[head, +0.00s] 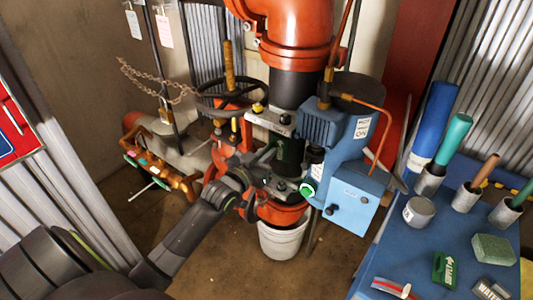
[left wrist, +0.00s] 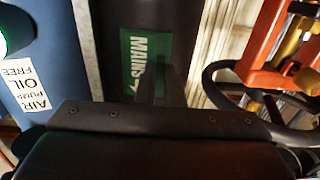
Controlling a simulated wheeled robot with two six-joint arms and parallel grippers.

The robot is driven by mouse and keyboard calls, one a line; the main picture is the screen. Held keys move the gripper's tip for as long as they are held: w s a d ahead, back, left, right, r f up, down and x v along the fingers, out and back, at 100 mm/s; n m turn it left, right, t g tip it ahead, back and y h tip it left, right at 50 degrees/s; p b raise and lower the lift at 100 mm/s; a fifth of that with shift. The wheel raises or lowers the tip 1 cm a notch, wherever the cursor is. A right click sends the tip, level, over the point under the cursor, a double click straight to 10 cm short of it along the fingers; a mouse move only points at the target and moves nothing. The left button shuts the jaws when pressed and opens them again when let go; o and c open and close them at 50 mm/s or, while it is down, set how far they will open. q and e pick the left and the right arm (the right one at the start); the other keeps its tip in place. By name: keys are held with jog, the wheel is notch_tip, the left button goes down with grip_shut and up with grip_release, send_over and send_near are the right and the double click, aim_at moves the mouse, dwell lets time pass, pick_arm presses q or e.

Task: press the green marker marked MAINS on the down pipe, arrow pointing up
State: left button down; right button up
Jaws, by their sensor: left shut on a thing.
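The green MAINS marker (left wrist: 146,58) lies flat over the dark down pipe (left wrist: 112,20) in the left wrist view. Its word runs down the picture, with a white arrow partly showing at the lower end. This view looks turned over, as the pump label is upside down. In the head view, the marker (head: 290,151) is a dark green patch on the pipe (head: 293,88) below the orange flange. My left gripper (head: 274,160) is at the pipe, shut on the marker. A finger hides part of it, and whether the marker's back touches the pipe is unclear. My right gripper is out of view.
A blue pump (head: 340,125) stands close right of the pipe. A black handwheel (head: 232,95) and chain (head: 155,80) are at left. A white bucket (head: 283,240) stands below. The blue table (head: 400,252) holds another green marker (head: 444,270), a grey WATER piece (head: 490,289) and rollers.

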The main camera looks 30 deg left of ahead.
pick_arm(q)
jog(key=c, duration=1.5)
grip_release()
jog(key=shift+o, duration=0.2)
jog(key=s+a+p, duration=0.1)
jog(key=s+p, duration=0.5)
jog(key=s, duration=1.1)
jog(key=shift+s+a, duration=0.15)
jog(key=shift+a, duration=0.05)
